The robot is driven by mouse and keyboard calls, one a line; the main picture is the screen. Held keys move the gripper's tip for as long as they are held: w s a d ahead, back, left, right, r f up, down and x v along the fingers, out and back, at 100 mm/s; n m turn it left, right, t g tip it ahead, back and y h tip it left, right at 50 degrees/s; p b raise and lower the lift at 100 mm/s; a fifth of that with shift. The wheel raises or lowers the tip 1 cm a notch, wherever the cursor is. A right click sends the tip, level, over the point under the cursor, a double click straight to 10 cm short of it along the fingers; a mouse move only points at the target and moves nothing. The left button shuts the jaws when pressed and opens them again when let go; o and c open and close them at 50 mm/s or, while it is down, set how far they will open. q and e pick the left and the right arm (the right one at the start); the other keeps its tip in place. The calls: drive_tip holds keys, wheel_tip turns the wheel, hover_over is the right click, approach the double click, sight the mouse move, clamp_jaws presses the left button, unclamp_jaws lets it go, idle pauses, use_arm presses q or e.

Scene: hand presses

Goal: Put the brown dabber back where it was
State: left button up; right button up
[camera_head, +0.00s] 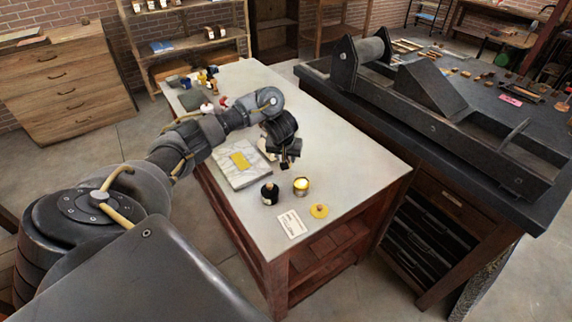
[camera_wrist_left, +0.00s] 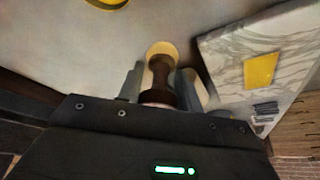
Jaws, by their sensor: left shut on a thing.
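The brown dabber (camera_wrist_left: 160,80) shows in the left wrist view, with a dark brown handle and a pale round end. My left gripper (camera_wrist_left: 160,88) is shut on it, with a grey finger on each side. In the head view my left gripper (camera_head: 287,163) is over the pale table, just right of the marble slab (camera_head: 233,180). I cannot make out the dabber there. The slab, with a yellow patch (camera_wrist_left: 260,71), lies right of the dabber in the wrist view. I cannot tell whether the dabber touches the table. My right gripper is not in view.
A black bottle (camera_head: 270,194), a gold tin (camera_head: 301,187), a yellow disc (camera_head: 319,211) and a white card (camera_head: 291,224) are on the table's near part. Several small items crowd its far end. A dark press (camera_head: 430,115) stands on the bench to the right. The table's right side is clear.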

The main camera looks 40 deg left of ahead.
use_arm(q)
wheel_tip(320, 180, down, 4)
drive_tip(key=shift+w+r+b, duration=0.1)
drive_tip(key=shift+r+b, duration=0.15)
drive_tip(key=shift+b, duration=0.3)
drive_tip(key=shift+r, duration=0.1)
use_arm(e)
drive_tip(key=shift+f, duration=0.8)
use_arm(q)
drive_tip(key=o, duration=1)
drive_tip(key=shift+f, duration=0.2)
